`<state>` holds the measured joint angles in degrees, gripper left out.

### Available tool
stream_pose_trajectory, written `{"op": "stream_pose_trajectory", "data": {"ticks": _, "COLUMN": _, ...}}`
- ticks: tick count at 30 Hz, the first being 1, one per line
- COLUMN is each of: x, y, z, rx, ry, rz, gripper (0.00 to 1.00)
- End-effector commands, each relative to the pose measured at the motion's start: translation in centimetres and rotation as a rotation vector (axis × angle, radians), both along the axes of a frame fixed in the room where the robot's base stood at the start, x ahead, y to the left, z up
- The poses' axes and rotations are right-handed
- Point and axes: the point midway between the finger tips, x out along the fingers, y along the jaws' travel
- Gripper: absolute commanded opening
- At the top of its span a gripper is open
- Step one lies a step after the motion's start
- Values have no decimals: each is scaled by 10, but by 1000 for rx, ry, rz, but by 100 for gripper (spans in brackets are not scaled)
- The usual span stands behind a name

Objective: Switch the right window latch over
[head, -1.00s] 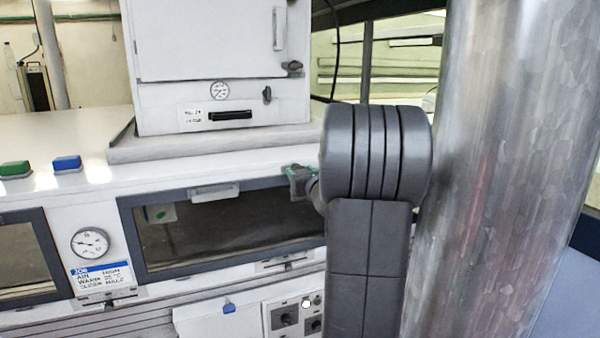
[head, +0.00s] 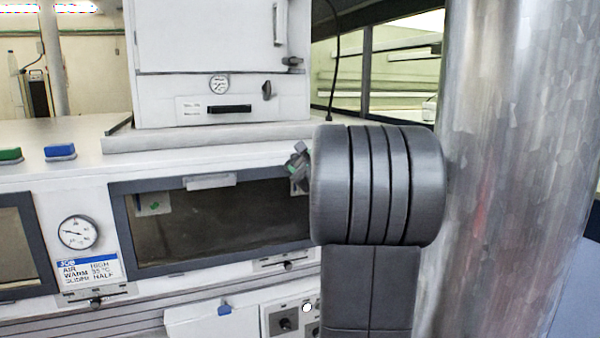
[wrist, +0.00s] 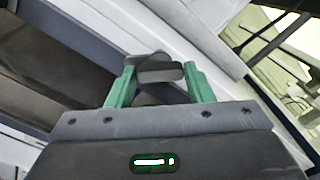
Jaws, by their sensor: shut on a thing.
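In the wrist view my gripper (wrist: 158,82) has its two green fingers on either side of a dark grey latch (wrist: 160,72), shut on it. The latch is at the corner of the dark window frame. In the head view the tunnel window (head: 230,222) has a dark grey frame, and my gripper (head: 300,170) is at its upper right, mostly hidden behind my arm. The latch's own shape and its seat on the frame are hidden there by the arm.
A white oven box (head: 220,60) stands on the tunnel top. A gauge (head: 78,232) and label card (head: 90,270) are left of the window. A green block (head: 10,155) and blue block (head: 60,152) lie on the top. A switch panel (head: 285,318) is below.

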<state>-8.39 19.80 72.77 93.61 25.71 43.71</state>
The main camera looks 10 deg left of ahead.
Motion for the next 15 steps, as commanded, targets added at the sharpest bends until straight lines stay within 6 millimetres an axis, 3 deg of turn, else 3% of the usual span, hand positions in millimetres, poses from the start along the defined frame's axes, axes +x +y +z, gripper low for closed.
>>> {"op": "stream_pose_trajectory", "data": {"ticks": 15, "x": 0, "y": 1, "z": -3, "rx": -400, "ry": -274, "rz": 0, "gripper": 24}}
